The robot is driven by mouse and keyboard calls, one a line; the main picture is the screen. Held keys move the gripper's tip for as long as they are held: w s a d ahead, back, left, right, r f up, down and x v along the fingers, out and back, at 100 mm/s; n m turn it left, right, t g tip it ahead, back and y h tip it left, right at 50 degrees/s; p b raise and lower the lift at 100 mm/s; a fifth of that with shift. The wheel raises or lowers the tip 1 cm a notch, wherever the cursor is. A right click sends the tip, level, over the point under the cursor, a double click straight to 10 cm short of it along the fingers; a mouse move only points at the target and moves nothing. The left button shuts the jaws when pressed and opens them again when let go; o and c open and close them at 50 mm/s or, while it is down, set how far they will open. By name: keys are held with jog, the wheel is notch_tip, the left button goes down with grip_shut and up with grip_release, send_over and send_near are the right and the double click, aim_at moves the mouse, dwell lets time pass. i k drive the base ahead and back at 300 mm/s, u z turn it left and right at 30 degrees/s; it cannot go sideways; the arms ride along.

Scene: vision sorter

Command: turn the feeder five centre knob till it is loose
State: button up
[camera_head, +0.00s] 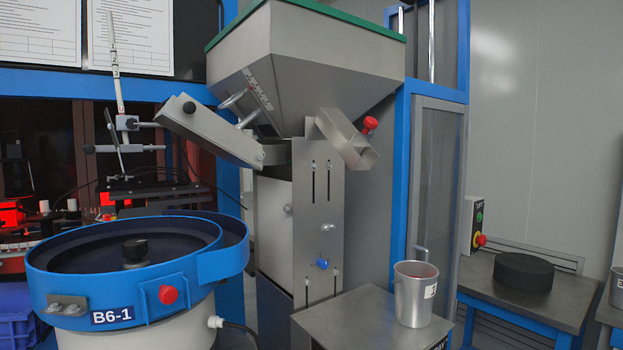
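A round feeder bowl (210,263) with a blue rim and the label B6-1 stands at the lower left in the head view. A black centre knob (135,249) rises on a short post from the middle of its dark inside. Whether the knob is tight or loose cannot be told. A red knob (168,295) sits on the front of the blue rim. No "five" marking is readable on the feeder. My gripper is not in view.
A grey hopper (330,55) with a chute (345,138) stands behind the bowl. A metal cup (414,293) stands on a small table (360,318) to the right. A black disc (523,272) lies on another table. A stand with a rod (117,80) is behind the bowl.

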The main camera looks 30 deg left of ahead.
aim_at(134, 250)
jog(key=u, duration=3.9)
jog(key=k, duration=0.85)
jog(key=z, duration=1.3)
